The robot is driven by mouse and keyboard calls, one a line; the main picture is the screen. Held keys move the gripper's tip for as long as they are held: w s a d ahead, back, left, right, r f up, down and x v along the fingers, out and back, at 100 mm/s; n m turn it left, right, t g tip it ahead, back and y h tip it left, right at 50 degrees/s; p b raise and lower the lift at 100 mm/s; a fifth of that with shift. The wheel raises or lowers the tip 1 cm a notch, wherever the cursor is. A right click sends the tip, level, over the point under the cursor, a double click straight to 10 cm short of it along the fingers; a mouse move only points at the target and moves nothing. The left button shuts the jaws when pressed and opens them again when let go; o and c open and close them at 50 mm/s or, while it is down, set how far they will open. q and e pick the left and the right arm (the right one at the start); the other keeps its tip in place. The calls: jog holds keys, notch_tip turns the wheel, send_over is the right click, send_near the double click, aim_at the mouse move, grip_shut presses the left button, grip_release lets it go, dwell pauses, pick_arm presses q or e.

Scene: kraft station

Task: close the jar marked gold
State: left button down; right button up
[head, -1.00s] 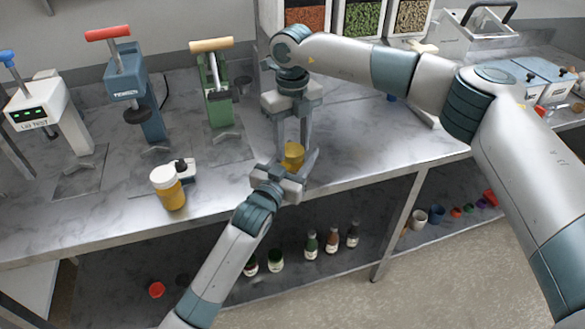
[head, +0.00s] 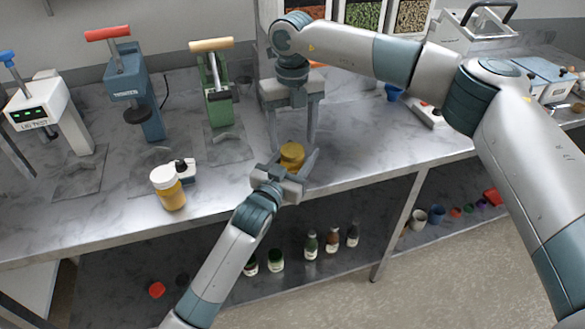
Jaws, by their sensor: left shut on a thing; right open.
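A small jar with a gold-yellow top (head: 291,153) stands upright near the front edge of the bench. Its lower part is hidden by my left gripper (head: 288,165), which is shut around it from the front. No marking on it is legible, and I cannot tell how tightly the top sits. My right gripper (head: 292,138) is open and points straight down from above. Its fingers are spread on either side above the jar, and nothing shows between them.
A white-lidded jar with amber contents (head: 168,188) stands to the left, beside a small white-and-black device (head: 184,168). Blue (head: 136,95) and green (head: 217,90) presses and a white machine (head: 38,108) stand behind. Bottles (head: 332,240) are on the lower shelf.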

jog(key=shift+r, duration=1.1)
jog(key=shift+c, duration=0.5)
notch_tip(320, 180, up, 3)
jog(key=n, duration=1.7)
jog(key=shift+r, duration=0.2)
jog(key=shift+f, duration=0.1)
